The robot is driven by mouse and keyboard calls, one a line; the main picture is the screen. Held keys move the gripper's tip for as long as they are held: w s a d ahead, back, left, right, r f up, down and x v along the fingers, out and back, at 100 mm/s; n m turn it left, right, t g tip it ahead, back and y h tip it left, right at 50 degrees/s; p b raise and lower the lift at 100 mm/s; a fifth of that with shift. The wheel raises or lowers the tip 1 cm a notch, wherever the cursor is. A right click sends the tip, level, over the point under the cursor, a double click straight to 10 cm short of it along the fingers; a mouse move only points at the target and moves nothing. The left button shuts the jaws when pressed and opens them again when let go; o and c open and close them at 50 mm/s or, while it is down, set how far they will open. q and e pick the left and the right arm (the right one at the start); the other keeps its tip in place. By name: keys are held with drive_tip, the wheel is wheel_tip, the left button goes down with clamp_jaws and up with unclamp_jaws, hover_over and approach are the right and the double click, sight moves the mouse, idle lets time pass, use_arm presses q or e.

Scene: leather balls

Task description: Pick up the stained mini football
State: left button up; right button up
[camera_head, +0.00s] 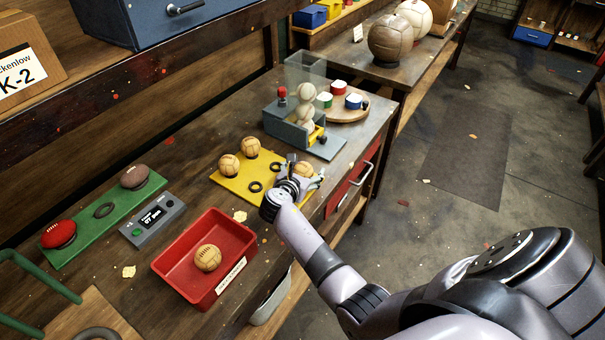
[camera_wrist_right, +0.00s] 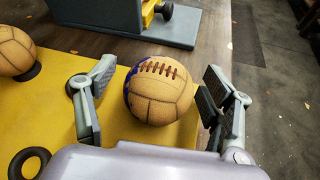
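A tan mini football (camera_head: 304,169) with dark lacing sits at the right end of the yellow board (camera_head: 232,184). In the right wrist view this ball (camera_wrist_right: 160,92) has a blue stain along its upper left edge. My right gripper (camera_head: 300,184) is at the ball. Its open fingers (camera_wrist_right: 161,80) stand on either side of the ball, with gaps visible between the fingers and the leather. Two more tan balls sit on the board, one at the left (camera_head: 229,165) and one at the back (camera_head: 250,147). My left gripper is not in view.
Dark rings (camera_head: 255,186) lie on the yellow board. A red tray (camera_head: 244,238) holds another tan ball (camera_head: 208,257). A green board (camera_head: 84,228) carries a red ball (camera_head: 58,234) and a brown ball (camera_head: 135,176).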

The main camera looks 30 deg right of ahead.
drive_tip(key=c, duration=1.2)
drive_tip(key=shift+c, duration=0.3)
drive_tip(key=shift+r, duration=0.15)
